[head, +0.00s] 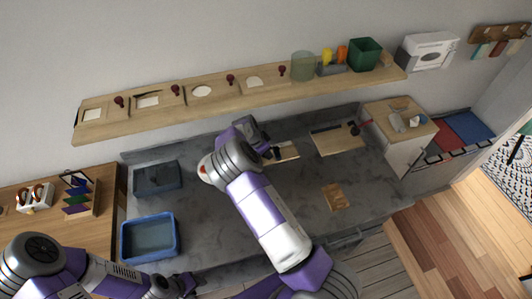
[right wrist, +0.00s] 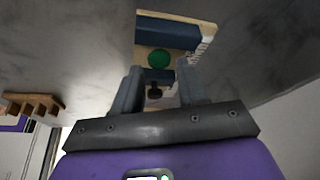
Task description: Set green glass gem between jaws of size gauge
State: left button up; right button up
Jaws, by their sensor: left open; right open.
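The size gauge shows in the right wrist view as a pale base with a blue jaw (right wrist: 168,31) across it and a dark knob (right wrist: 154,91) nearer to me. The green glass gem (right wrist: 159,58) lies on the pale base, on the near side of that blue jaw. A second bluish bar shows just below the gem, partly hidden. My right gripper (right wrist: 159,70) is open, its fingers apart on either side of the gem and knob. In the head view the gauge (head: 287,153) is partly hidden by my right gripper. My left gripper (head: 183,286) is open at the bottom, away from the gauge.
A wooden board (head: 338,139) lies right of the gauge, and a small brown piece (head: 334,196) lies nearer. A wooden shelf (head: 235,98) runs above the counter. The counter between is mostly clear.

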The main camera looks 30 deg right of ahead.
jog(key=a, duration=0.4)
jog(key=s+a, duration=0.1)
jog(key=a, duration=0.3)
jog(key=s+a+r, duration=0.1)
jog(key=a, duration=0.3)
jog(key=shift+a, duration=0.2)
